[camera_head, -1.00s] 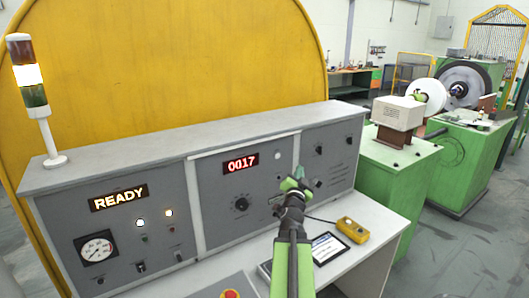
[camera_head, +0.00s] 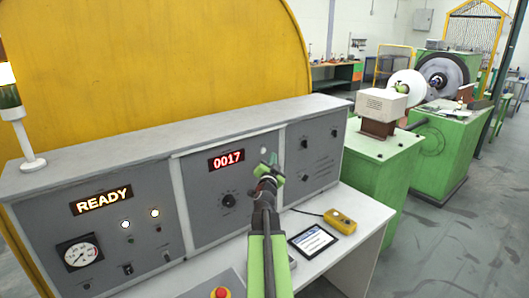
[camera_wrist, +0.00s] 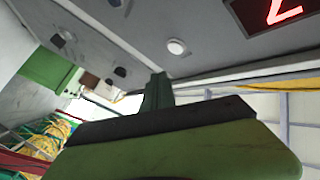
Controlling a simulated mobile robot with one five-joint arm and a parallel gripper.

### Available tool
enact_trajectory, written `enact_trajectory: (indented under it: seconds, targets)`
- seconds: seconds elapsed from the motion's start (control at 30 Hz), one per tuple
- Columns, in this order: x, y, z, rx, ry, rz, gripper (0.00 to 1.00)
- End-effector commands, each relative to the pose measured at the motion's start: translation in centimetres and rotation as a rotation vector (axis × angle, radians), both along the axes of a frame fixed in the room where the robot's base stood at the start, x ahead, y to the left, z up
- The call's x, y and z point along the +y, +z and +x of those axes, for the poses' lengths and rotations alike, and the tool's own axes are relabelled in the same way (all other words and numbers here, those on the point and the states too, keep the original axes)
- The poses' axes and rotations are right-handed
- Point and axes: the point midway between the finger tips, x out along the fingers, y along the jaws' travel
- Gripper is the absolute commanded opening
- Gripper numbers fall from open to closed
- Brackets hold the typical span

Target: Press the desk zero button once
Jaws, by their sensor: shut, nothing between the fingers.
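The grey desk panel carries a red counter display (camera_head: 226,160) reading 0017. A small round pale button (camera_head: 263,150) sits right of the display; I cannot read a label on it. My gripper (camera_head: 270,168) is shut and empty, just below and right of this button in the head view. In the wrist view the pale button (camera_wrist: 176,46) lies beyond the tip of my gripper (camera_wrist: 157,90), and part of the display (camera_wrist: 276,12) shows at the top right. A gap seems to remain between fingertip and button; contact does not show.
A black knob (camera_head: 228,200) sits below the display, and a READY sign (camera_head: 101,200) is at left. A red emergency button (camera_head: 221,293), a tablet (camera_head: 312,241) and a yellow control box (camera_head: 340,221) are on the desk. Green machines (camera_head: 440,150) stand at right.

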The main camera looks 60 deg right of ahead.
Motion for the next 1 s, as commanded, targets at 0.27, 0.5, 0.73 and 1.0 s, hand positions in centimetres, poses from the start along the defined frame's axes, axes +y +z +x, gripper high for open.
enact_trajectory:
  seconds: [0.27, 0.5, 0.73, 1.0]
  targets:
    - [-0.9, 0.0, 2.6, -0.001, 0.0, 0.0, 0.0]
    - [-0.9, 0.0, 2.8, 0.0, 0.0, 0.0, 0.0]
    - [-1.0, 0.0, 2.8, 0.0, -0.001, 0.0, 0.0]
    - [-1.0, 0.0, 2.7, 0.0, -0.001, 0.0, 0.0]
